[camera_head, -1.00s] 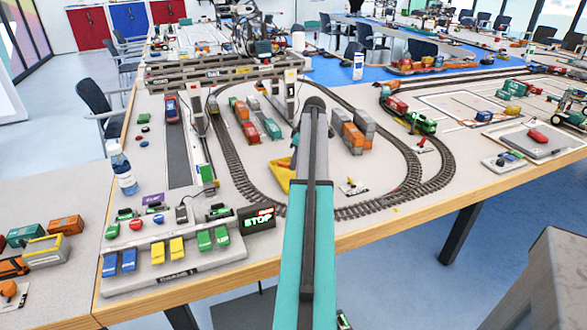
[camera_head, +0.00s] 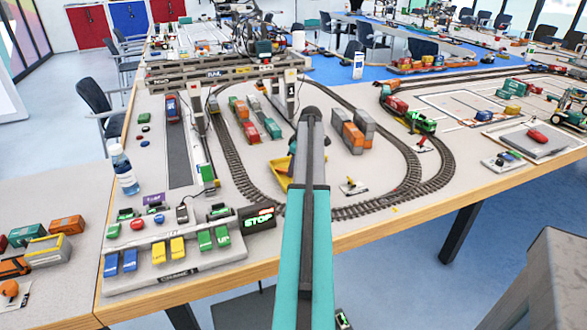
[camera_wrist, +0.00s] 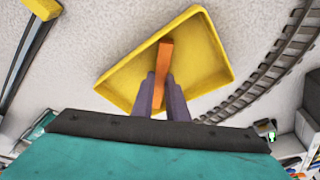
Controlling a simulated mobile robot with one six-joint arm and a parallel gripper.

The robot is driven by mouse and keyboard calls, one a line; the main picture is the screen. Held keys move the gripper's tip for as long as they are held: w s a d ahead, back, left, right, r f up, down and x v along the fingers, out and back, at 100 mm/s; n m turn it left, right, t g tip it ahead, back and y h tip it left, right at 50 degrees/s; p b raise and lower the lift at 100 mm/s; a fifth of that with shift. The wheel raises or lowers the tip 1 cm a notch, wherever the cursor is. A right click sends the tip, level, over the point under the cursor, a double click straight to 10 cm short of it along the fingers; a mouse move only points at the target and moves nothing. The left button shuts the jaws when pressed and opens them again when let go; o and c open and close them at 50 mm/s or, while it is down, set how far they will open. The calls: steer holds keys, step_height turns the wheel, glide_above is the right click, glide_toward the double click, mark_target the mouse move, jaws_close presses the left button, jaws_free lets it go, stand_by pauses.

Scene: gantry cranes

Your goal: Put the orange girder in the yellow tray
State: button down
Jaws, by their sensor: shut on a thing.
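In the wrist view, my gripper (camera_wrist: 160,92) is shut on the orange girder (camera_wrist: 165,58), a narrow bar sticking out past the fingertips. The girder shows in front of the yellow tray (camera_wrist: 205,50), a shallow tray with raised rims. I cannot tell whether the girder touches the tray floor or is held above it. In the head view, only the left part of the yellow tray (camera_head: 281,173) shows inside the oval track.
A railway track (camera_head: 235,165) curves around the tray. Orange and grey containers (camera_head: 353,137) stand to the right inside the loop. A small figure on a plate (camera_head: 352,187) lies right of my arm. A control panel (camera_head: 175,250) and STOP sign (camera_head: 257,219) stand at the front left.

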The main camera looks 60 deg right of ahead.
steer(key=shift+f, duration=0.1)
steer(key=c, duration=1.7)
jaws_free()
steer(key=shift+c, duration=0.2)
steer(key=v, duration=1.2)
steer(key=shift+b, duration=0.45)
